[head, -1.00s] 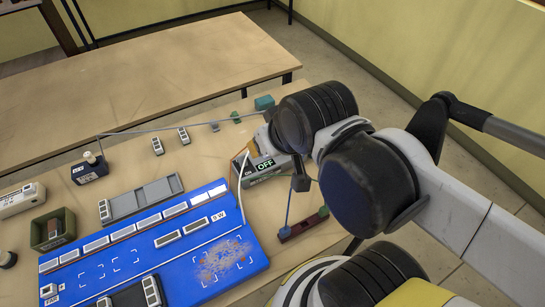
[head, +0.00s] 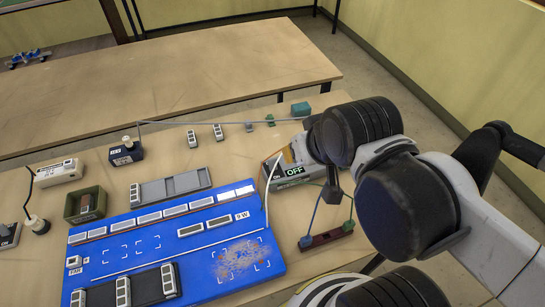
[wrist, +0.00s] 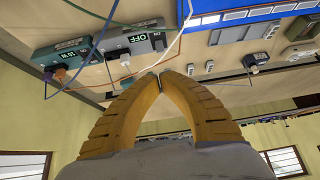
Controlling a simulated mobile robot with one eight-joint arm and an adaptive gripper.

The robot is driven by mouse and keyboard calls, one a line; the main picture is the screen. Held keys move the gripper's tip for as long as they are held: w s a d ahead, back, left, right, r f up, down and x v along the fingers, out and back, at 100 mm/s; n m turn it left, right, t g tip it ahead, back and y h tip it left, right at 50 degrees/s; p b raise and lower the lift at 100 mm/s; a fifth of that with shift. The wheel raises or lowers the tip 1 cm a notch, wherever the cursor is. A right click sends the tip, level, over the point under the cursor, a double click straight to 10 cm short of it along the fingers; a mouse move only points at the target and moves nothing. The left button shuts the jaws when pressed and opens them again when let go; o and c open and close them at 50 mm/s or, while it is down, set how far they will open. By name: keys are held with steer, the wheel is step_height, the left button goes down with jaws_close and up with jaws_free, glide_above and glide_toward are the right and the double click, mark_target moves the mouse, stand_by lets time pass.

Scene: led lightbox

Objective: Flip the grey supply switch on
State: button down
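The grey switch box (head: 272,172) stands at the right of the workbench, just past the blue board, with a green-on-black OFF label (head: 294,170). In the wrist view the same box (wrist: 158,36) shows upside down, its OFF label reading inverted. My gripper (wrist: 159,75) has two yellow fingers whose tips meet, with nothing seen between them. In the wrist view the tips appear just below the box; I cannot tell whether they touch it. In the head view my arm hides most of the gripper and the box's right end.
The blue board (head: 205,258) holds several white modules. A grey tray (head: 170,187), green bin (head: 85,204) and dark supply block (head: 126,152) stand left. Wires run near the box, and a dark red strip (head: 326,237) lies below it.

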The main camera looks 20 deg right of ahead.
steer(key=c, duration=1.3)
jaws_free()
steer(key=shift+o, duration=0.4)
steer(key=shift+w+r, duration=0.15)
steer(key=shift+w, duration=0.25)
steer(key=g, duration=0.7)
glide_above(272, 159)
step_height(272, 159, down, 11)
step_height(272, 159, down, 10)
steer(key=b, duration=0.3)
steer(key=shift+f+b, duration=0.25)
steer(key=shift+b, duration=0.05)
jaws_close()
